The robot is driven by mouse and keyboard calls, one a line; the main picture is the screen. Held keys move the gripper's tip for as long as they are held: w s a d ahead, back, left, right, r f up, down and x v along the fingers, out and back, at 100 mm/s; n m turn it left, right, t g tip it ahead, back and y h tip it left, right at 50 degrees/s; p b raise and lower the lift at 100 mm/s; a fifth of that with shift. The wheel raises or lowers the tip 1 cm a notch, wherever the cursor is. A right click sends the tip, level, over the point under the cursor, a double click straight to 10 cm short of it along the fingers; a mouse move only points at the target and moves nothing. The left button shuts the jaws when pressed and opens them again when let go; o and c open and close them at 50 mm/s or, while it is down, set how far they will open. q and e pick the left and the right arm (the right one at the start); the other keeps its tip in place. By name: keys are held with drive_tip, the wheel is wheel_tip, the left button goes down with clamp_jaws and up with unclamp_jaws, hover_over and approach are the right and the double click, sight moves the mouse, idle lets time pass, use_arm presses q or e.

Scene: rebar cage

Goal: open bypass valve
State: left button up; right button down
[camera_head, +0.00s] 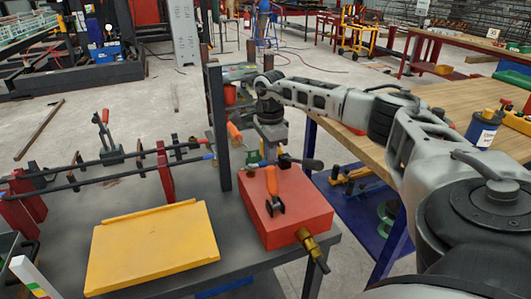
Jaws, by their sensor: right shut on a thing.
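A red box (288,218) stands on the right end of the dark bench. An orange lever (272,188) is on its top, and a brass valve fitting (308,243) is at its front right corner. A dark bar handle (303,163) with a blue end lies along its back edge. My right arm reaches in from the right, and my right gripper (272,150) points down behind the box at this handle. It is shut on the dark handle, though the fingertips are small and partly hidden. Which part is the bypass valve is not clear. My left gripper is out of view.
A yellow plate (152,247) lies on the bench (75,217) left of the box. A dark upright post (218,130) stands just behind the box. Bars on red supports (164,170) run along the back left. A wooden table (445,95) is at right.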

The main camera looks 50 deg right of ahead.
drive_tip(key=c, duration=1.4)
unclamp_jaws()
drive_tip(key=shift+o, duration=0.2)
wheel_tip(320, 180, up, 16)
